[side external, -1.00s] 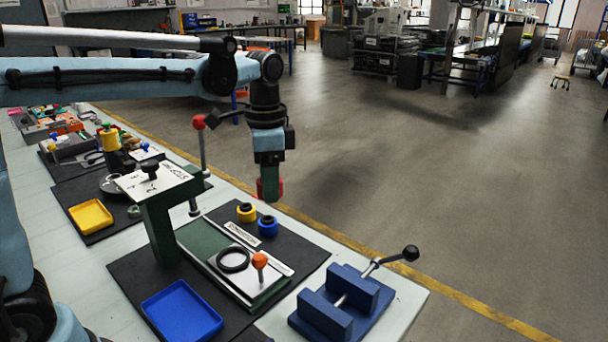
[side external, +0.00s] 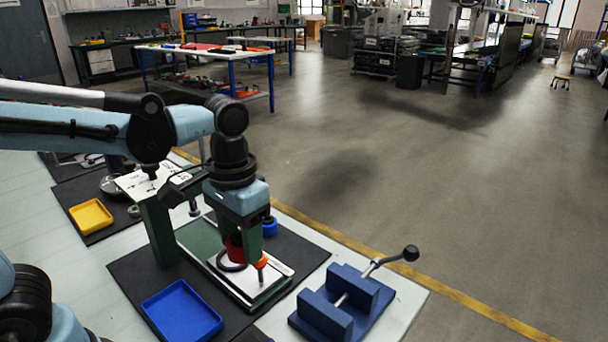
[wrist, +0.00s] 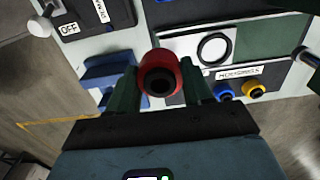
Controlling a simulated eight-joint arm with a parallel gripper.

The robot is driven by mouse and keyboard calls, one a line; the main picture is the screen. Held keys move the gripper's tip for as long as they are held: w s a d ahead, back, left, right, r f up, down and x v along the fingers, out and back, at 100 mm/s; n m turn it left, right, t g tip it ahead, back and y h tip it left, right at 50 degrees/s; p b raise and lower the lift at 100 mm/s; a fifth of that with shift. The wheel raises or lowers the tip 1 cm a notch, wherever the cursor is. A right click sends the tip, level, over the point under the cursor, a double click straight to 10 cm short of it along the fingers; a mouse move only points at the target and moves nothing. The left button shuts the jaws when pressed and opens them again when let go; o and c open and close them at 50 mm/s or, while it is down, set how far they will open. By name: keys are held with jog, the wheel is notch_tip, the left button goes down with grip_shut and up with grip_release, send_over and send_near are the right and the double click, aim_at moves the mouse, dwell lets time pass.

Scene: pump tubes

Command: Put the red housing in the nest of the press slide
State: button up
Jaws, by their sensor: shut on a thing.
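The red housing (wrist: 160,72), a short red cylinder with a black centre, is held between the fingers of my gripper (wrist: 162,88).
The green press frame (side external: 158,225) stands left of my gripper. An orange-topped knob (side external: 261,262) rises from the slide close by. A blue tray (side external: 182,312) and a blue vise (side external: 343,303) lie in front. Blue (wrist: 224,92) and yellow (wrist: 253,90) housings stand beside the slide.

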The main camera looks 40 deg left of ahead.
jog(key=w+a+f, duration=0.1)
jog(key=a+f, duration=0.1)
jog(key=a, duration=0.1)
jog(key=w+a+f, duration=0.2)
jog(key=a, duration=0.1)
jog(key=w+a+f, duration=0.1)
jog(key=a+f, duration=0.1)
jog(key=a, duration=0.2)
jog(key=shift+w+f, duration=0.25)
jog(key=shift+f, duration=0.15)
jog(key=shift+a+f, duration=0.1)
jog(key=shift+f, duration=1.95)
jog(key=shift+w+f, duration=0.1)
jog(key=shift+f, duration=0.5)
jog(key=o, duration=1.1)
notch_tip(320, 180, up, 13)
jog(key=s+d+f+t, duration=0.2)
jog(key=s+d+t, duration=0.2)
jog(key=t, duration=0.3)
jog(key=shift+s, duration=0.15)
